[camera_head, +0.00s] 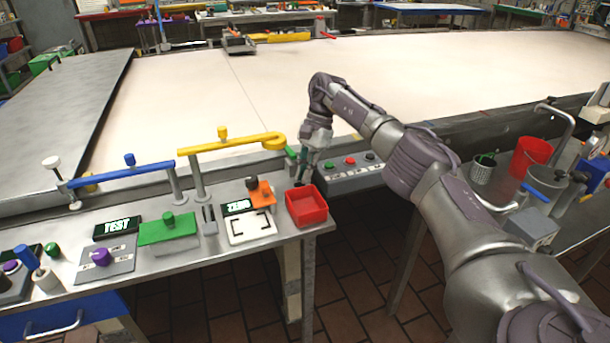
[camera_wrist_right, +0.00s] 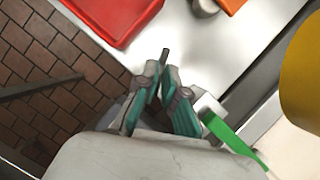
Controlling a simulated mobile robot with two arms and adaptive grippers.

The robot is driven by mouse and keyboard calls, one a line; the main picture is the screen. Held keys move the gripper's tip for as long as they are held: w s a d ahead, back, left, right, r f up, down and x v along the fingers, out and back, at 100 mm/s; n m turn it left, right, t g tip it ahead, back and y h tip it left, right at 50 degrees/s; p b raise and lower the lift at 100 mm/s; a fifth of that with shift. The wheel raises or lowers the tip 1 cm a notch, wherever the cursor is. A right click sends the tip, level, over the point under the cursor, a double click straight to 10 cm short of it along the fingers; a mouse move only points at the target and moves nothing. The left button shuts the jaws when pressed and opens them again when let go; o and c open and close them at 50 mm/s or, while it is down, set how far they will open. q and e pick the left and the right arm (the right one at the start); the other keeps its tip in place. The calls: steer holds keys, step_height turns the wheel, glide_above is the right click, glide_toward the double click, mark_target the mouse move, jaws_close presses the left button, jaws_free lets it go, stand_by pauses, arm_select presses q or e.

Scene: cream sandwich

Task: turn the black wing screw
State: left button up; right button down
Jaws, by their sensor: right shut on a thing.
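My right gripper (camera_head: 303,172) reaches down at the right end of the grey workbench, just behind the red tray. In the right wrist view its two teal-padded fingers (camera_wrist_right: 161,72) are closed together around a small, thin dark piece (camera_wrist_right: 165,55), which sticks out past the fingertips. This piece looks like the black wing screw, though most of it is hidden between the fingers. In the head view the screw cannot be made out clearly behind the fingertips. My left gripper is not in view.
The red tray (camera_head: 306,222) stands close in front of the gripper. An orange block with a dark knob (camera_head: 262,196) sits to its left. A green lever (camera_head: 291,153) is right beside the gripper. A button box (camera_head: 350,172) lies to the right, and a yellow arm (camera_head: 235,143) behind left.

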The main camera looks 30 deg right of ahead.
steer(key=shift+n, duration=0.3)
stand_by(0.4)
steer(key=c, duration=1.3)
jaws_free()
steer(key=shift+r, duration=0.15)
step_height(320, 180, up, 10)
steer(key=shift+f, duration=0.15)
